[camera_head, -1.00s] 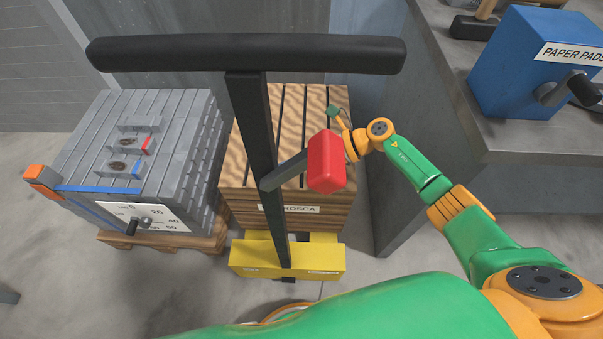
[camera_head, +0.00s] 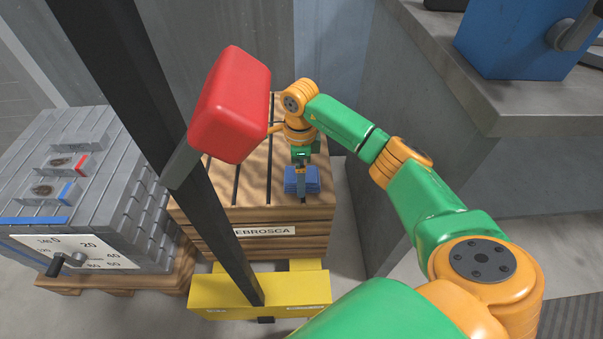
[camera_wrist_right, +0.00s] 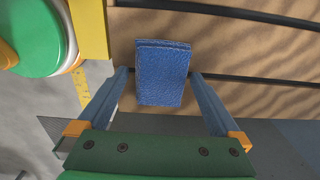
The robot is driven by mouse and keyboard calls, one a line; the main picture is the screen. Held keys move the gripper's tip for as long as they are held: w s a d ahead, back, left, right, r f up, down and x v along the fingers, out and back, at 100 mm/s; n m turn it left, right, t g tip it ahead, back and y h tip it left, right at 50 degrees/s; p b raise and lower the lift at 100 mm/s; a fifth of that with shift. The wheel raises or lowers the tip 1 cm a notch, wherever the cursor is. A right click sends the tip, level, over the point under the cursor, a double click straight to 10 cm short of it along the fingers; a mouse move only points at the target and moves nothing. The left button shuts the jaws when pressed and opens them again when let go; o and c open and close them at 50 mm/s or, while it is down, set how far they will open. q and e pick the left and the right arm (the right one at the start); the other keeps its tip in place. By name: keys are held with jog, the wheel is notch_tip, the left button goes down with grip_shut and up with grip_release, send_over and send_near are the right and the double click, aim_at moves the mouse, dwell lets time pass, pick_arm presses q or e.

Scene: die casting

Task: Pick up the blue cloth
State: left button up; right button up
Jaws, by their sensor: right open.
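The blue cloth (camera_head: 302,181) is a small folded block on top of the wooden crate (camera_head: 222,204), near its front right part. It also shows in the right wrist view (camera_wrist_right: 163,75), lying on the slats between the two fingers. My right gripper (camera_head: 302,168) is above the cloth and open. In the wrist view its fingers (camera_wrist_right: 160,75) stand apart on both sides of the cloth, with a small gap at each side. My left gripper is not in view.
A black post with a red block (camera_head: 230,104) stands at the front left of the crate. A yellow part (camera_head: 258,295) is at its foot. A grey stepped block (camera_head: 95,210) is on the left pallet. A grey counter (camera_head: 490,105) with a blue box is at the right.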

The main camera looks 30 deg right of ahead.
jog(key=c, duration=1.2)
jog(key=shift+r, duration=0.2)
notch_tip(320, 180, up, 4)
jog(key=shift+a+p, duration=0.15)
jog(key=shift+p, duration=0.85)
pick_arm(q)
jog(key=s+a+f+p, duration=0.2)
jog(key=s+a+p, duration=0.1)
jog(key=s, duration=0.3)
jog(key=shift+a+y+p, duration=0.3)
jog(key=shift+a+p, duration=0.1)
jog(key=shift+p, duration=0.15)
pick_arm(e)
jog(key=s+a+r, duration=0.8)
jog(key=s+a, duration=0.1)
jog(key=a, duration=0.1)
jog(key=shift+s+r, duration=0.35)
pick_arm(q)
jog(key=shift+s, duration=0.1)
